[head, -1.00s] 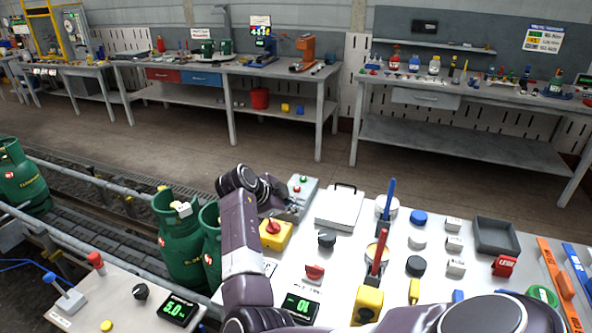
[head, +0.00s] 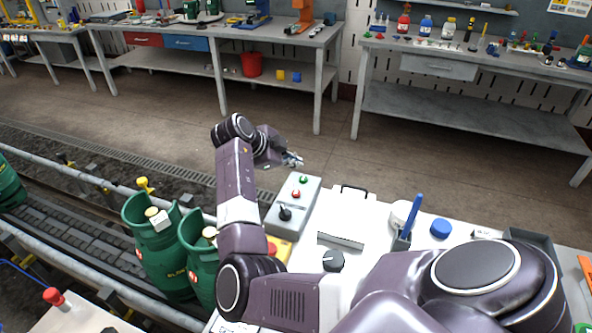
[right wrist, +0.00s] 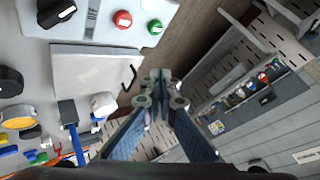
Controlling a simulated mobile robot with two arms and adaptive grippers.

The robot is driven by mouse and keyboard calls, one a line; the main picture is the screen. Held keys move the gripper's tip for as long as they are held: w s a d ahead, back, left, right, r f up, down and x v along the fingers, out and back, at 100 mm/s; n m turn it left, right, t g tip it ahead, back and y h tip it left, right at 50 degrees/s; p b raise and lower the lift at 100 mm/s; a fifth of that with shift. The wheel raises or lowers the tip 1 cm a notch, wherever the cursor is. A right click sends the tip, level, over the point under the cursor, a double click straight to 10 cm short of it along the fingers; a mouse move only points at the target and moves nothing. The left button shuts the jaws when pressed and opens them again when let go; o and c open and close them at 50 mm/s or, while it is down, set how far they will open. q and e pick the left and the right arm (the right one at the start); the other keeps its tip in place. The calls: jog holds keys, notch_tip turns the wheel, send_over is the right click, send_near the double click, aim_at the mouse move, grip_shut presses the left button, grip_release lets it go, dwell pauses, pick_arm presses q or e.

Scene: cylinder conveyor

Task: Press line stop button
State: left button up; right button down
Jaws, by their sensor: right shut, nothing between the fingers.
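A grey control box (head: 278,217) stands at the far left of the white panel table, with a green button (head: 303,180), a red button (head: 296,194) and a black selector knob (head: 285,213). In the right wrist view the red button (right wrist: 123,19) and green button (right wrist: 154,27) show at the top. My right gripper (head: 292,160) is shut and empty, apart from the box and near its far, green-button end. Its closed fingers (right wrist: 163,100) show in the wrist view. A yellow box (head: 283,252) with a red knob (head: 271,248) is partly hidden behind my arm. No stop label is readable.
A white case with a black handle (head: 350,210) stands right of the control box. Green gas cylinders (head: 160,245) stand on the conveyor at left. A red-topped lever (head: 53,296) is at lower left. Open floor lies beyond the panel.

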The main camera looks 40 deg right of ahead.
aim_at(295, 193)
notch_tip(295, 193, down, 8)
jog(key=b, duration=0.5)
jog(key=shift+w+f, duration=0.1)
jog(key=shift+f+b, duration=0.35)
jog(key=shift+f, duration=0.05)
pick_arm(q)
jog(key=f, duration=0.3)
jog(key=w+f, duration=0.1)
jog(key=f, duration=0.1)
jog(key=shift+d+f, duration=0.25)
jog(key=shift+s, duration=0.1)
jog(key=shift+a+f+b, duration=0.1)
jog(key=shift+f+b, duration=0.35)
jog(key=shift+f, duration=0.05)
pick_arm(e)
jog(key=shift+f, duration=0.4)
